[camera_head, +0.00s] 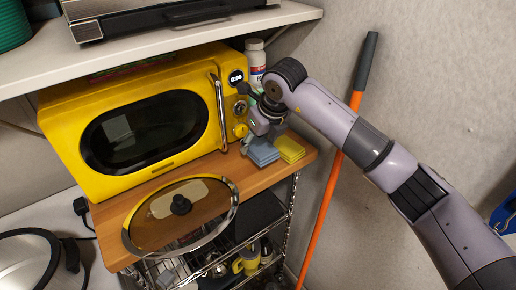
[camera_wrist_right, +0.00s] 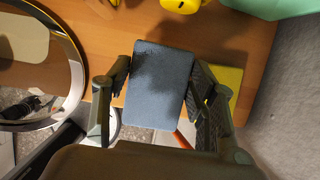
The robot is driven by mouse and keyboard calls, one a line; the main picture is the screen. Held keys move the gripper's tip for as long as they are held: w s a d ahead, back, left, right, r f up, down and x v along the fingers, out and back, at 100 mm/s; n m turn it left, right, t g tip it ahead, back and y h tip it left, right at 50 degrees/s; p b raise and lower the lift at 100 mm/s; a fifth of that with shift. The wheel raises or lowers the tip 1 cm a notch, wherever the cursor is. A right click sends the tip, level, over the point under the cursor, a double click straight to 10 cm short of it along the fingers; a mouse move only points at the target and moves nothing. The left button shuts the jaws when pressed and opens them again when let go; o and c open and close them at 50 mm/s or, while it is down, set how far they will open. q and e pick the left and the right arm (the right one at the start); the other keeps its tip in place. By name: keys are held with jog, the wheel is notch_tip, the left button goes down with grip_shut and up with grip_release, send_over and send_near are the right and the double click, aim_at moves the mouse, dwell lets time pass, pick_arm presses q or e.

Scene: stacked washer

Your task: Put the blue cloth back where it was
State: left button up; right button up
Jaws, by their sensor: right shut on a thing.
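The blue cloth (camera_head: 262,151) is a small flat rectangle at the right end of the wooden shelf, in front of the yellow microwave. My right gripper (camera_head: 258,128) reaches down over it from the right. In the right wrist view the blue cloth (camera_wrist_right: 160,88) lies between the two fingers of my right gripper (camera_wrist_right: 163,92), which is shut on it. A yellow sponge-like block (camera_head: 290,149) lies just to the right of the cloth; in the wrist view it (camera_wrist_right: 230,80) is partly hidden behind a finger. My left gripper is not in view.
The yellow microwave (camera_head: 150,125) fills the back of the wooden shelf (camera_head: 120,215). A glass lid (camera_head: 180,215) lies at the front left of the shelf, overhanging its edge. A white bottle (camera_head: 255,58) stands behind. An orange-handled pole (camera_head: 330,190) leans at the right.

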aim_at(258, 152)
jog(key=shift+w+f, duration=0.1)
jog(key=shift+f, duration=0.3)
jog(key=f, duration=0.1)
jog(key=f+p, duration=0.1)
jog(key=f, duration=0.1)
jog(key=shift+w+f, duration=0.2)
jog(key=shift+f, duration=0.25)
jog(key=o, duration=0.8)
jog(key=shift+o, duration=0.2)
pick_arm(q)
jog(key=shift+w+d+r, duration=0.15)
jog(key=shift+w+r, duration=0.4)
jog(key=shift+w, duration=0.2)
